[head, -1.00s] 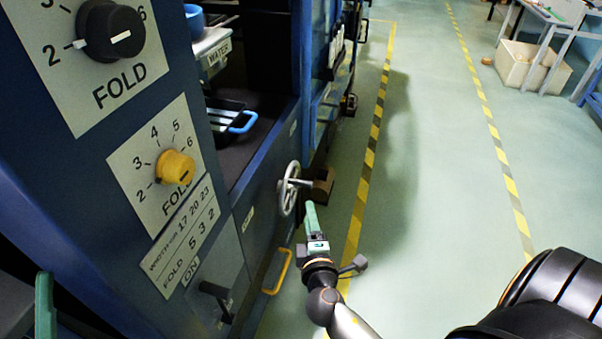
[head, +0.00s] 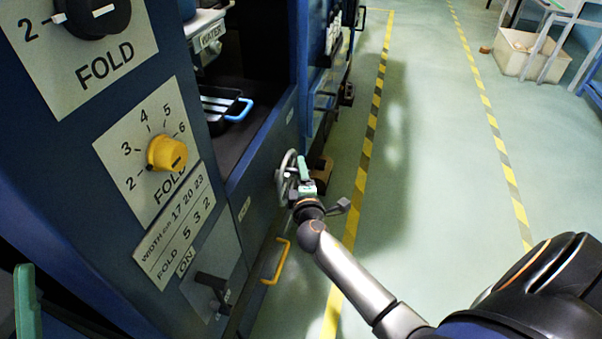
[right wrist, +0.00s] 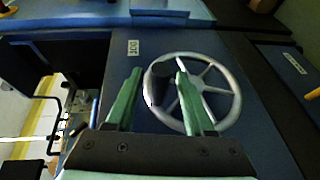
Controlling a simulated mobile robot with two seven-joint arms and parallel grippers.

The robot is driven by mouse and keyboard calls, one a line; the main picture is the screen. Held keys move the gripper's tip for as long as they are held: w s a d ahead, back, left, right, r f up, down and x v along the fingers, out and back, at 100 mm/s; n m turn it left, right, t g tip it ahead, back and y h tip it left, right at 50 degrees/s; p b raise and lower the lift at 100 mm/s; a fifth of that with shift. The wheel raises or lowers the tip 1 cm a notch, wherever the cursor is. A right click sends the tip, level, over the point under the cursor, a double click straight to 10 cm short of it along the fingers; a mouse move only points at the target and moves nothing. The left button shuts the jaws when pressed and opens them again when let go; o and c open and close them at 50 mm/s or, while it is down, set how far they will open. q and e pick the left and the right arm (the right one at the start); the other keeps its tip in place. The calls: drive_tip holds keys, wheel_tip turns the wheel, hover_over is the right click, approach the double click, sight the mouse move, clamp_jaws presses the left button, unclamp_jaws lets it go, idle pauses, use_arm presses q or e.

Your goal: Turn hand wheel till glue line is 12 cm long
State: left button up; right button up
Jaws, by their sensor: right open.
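The grey spoked hand wheel (head: 281,180) sits on the side of the blue machine in the head view. It also shows in the right wrist view (right wrist: 236,100), with a dark knob (right wrist: 160,84) on its left side. My right gripper (head: 303,168) is at the wheel and partly covers it. In the right wrist view its green fingers (right wrist: 158,76) are apart, with the knob in the gap between them; I cannot tell whether they touch it. One green finger of my left gripper (head: 26,300) shows at the lower left edge. No glue line can be made out.
A yellow handle (head: 277,262) and a dark lever under the ON label (head: 212,282) stick out below and left of the wheel. A yellow FOLD knob (head: 167,153) and a blue-handled tray (head: 225,108) are nearby. The green floor (head: 430,170) to the right is clear.

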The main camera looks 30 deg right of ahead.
drive_tip(key=shift+w+d, duration=0.1)
drive_tip(key=shift+w, duration=0.1)
clamp_jaws()
idle(0.3)
idle(1.1)
